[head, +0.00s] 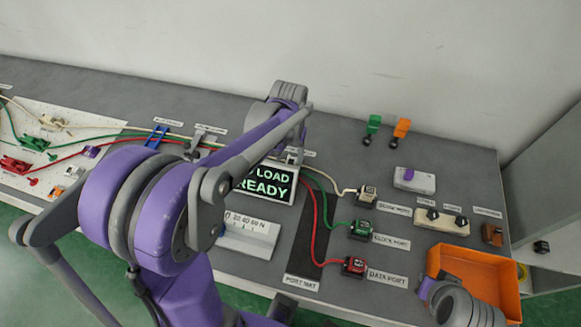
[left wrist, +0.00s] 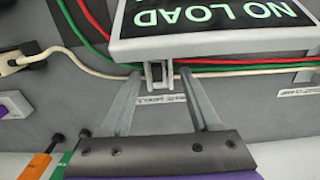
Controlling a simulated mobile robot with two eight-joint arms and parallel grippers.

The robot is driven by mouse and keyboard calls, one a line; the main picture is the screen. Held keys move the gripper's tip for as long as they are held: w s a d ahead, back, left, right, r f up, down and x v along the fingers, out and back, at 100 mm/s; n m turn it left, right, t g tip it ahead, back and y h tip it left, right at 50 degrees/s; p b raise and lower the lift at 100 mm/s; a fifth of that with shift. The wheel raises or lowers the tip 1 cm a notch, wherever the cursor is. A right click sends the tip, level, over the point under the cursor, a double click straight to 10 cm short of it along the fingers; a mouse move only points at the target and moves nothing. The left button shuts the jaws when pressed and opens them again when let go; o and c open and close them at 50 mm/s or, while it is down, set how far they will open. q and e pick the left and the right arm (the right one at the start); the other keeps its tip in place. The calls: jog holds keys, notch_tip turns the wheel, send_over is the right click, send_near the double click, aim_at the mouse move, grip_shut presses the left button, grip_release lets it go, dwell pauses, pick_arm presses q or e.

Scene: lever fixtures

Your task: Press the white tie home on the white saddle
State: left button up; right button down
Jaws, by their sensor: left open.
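In the left wrist view the white saddle (left wrist: 158,74) is a small pale clip just below the screen's edge, beside its printed label. The white cable (left wrist: 95,68) runs up to it from the left, and cables continue to its right. I cannot tell the white tie apart from the saddle, nor whether it is raised or down. My left gripper (left wrist: 161,76) is open, with one finger on each side of the clip; contact is unclear. In the head view my left arm hides the saddle, and the left fingertips are hidden.
Red, green and white cables run to the port blocks, such as the red one (head: 354,266). An orange bin (head: 480,273) stands front right. Green (head: 373,124) and orange (head: 401,128) pieces stand behind.

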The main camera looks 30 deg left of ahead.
pick_arm(q)
jog(key=f, duration=0.4)
jog(key=shift+d, duration=0.2)
grip_shut()
